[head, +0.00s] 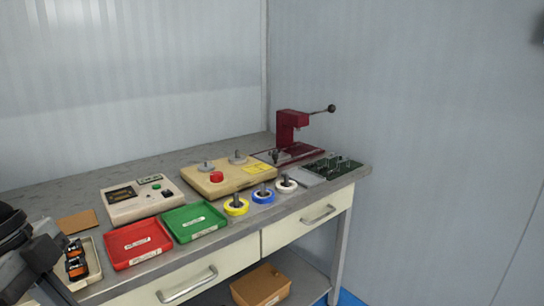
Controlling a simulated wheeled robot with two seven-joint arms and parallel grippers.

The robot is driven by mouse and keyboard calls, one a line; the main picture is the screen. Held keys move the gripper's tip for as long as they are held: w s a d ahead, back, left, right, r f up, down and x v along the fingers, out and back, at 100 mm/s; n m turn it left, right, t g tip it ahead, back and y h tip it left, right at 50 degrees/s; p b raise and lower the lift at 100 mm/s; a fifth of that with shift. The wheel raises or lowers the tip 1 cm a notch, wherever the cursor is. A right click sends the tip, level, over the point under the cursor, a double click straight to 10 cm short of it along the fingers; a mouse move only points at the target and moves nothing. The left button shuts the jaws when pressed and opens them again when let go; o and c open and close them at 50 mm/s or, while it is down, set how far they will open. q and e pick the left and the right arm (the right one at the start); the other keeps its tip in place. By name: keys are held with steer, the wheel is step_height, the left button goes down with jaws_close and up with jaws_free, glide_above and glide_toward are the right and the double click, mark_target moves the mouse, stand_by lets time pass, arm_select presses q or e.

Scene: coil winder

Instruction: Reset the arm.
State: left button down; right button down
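Part of my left arm (20,250) shows dark at the lower left edge of the head view, in front of the table's left end. Its fingertips cannot be made out, and I cannot tell whether that gripper is open or shut. My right gripper is not in view. On the table, the beige coil winder base (222,185) carries two grey spindles and a red button (216,176). A cream control box (140,200) with a display and a green button stands to its left. A dark red press (288,130) with a black-knobbed lever (331,108) stands at the back right.
A red tray (137,262), a green tray (195,235) and yellow (236,214), blue (263,203) and white (286,190) spools line the front. A beige tray (91,278) holds orange-black items. Green boards (335,170) lie right. A cardboard box (262,283) sits on the lower shelf.

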arm_select(q)
steer(key=s+d+f+n+t+p, duration=0.1)
steer(key=d+f+n+t+p, duration=0.1)
steer(key=d+f+n+t, duration=0.4)
steer(key=s+d+f+n+t+p, duration=0.1)
steer(key=f+n+t+p, duration=0.2)
steer(key=f+n+t, duration=0.6)
steer(key=s+d+f+g, duration=0.4)
steer(key=d+f, duration=0.1)
steer(key=d, duration=0.2)
steer(key=shift+s+d+f+y, duration=0.15)
steer(key=shift+s+d+y, duration=0.15)
